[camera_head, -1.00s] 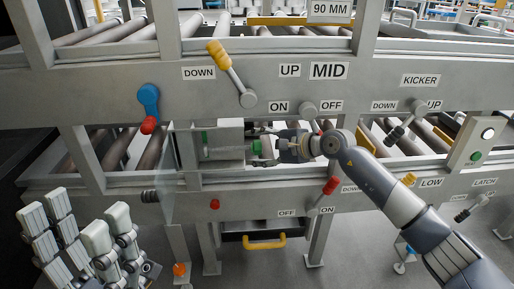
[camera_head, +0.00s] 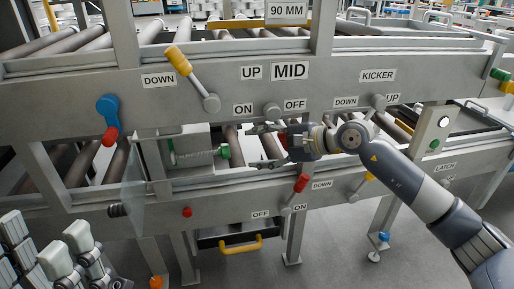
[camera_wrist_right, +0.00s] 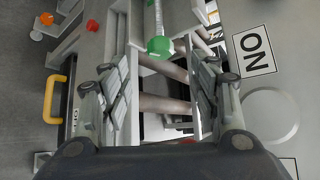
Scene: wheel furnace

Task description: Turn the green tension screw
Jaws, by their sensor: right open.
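The green tension screw (camera_head: 224,151) is a small green knob at the right end of a grey threaded rod, in the machine's opening in the head view. In the right wrist view its round green head (camera_wrist_right: 160,47) lies beyond and between my fingertips. My right gripper (camera_head: 262,147) is open and empty, just right of the screw and apart from it. Its two spread fingers also show in the right wrist view (camera_wrist_right: 163,82). My left gripper (camera_head: 45,240) is at the lower left, away from the screw, with its fingers apart; its lower part is cut off.
A clear panel (camera_head: 132,190) stands left of the screw. A red-tipped lever (camera_head: 301,183) is just below my right gripper. A yellow-handled lever (camera_head: 179,61) and a blue-and-red lever (camera_head: 108,115) are on the upper left. Rollers lie behind the frame.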

